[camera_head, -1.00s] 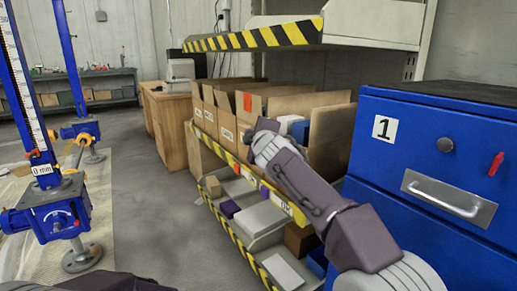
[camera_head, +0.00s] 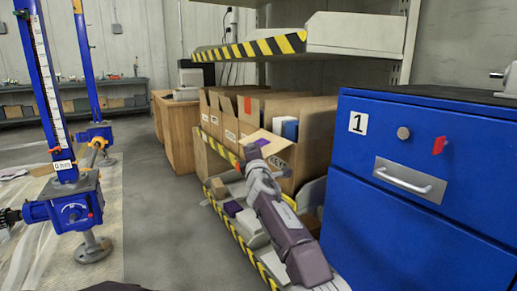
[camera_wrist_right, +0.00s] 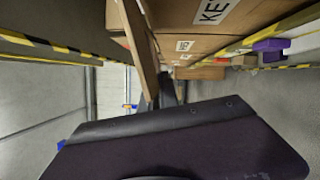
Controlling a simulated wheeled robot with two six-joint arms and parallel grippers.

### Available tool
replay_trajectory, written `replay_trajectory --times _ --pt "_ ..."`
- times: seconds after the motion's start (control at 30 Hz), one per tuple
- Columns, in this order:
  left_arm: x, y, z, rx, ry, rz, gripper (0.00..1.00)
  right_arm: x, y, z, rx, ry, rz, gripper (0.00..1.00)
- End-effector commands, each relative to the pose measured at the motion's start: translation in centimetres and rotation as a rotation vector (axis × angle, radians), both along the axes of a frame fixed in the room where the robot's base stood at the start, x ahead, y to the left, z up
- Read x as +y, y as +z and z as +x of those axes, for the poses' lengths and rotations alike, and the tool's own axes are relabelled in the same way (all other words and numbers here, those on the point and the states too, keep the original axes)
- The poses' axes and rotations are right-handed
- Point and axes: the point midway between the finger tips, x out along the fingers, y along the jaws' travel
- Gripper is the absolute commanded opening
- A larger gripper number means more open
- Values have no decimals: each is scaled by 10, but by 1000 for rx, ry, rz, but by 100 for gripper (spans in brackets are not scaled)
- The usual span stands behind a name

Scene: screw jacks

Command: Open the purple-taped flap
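An open cardboard box (camera_head: 312,140) stands at the near end of a row on the middle shelf. Its tan flap (camera_head: 273,147) is partly raised and tilted, with purple tape (camera_head: 262,142) on it. My right gripper (camera_head: 251,156) is at the box's front left corner, beside the flap. In the right wrist view a cardboard panel (camera_wrist_right: 142,48), probably this flap, runs down to my dark fingers (camera_wrist_right: 162,92). Whether they touch or grip it cannot be told. My left gripper is not in view.
A blue cabinet (camera_head: 420,215) stands close to the right of the box. A striped shelf (camera_head: 250,49) is above, and a lower shelf holds small boxes, including a purple one (camera_head: 232,208). Blue screw jacks (camera_head: 75,208) stand left; the floor (camera_head: 165,225) between is clear.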

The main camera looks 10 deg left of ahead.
Motion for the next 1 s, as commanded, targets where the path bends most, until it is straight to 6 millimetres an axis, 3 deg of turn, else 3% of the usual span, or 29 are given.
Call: replay_trajectory --times 0.03,0.3,0.93,1.0 --pt "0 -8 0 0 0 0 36 -5 -10 3 2 -10 -4 0" --pt "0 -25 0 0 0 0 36 -9 -21 6 -46 -11 -72 0" --pt "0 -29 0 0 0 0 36 -11 -22 7 -71 -11 -107 0" --pt "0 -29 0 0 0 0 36 -11 -22 7 -71 -11 -107 20"
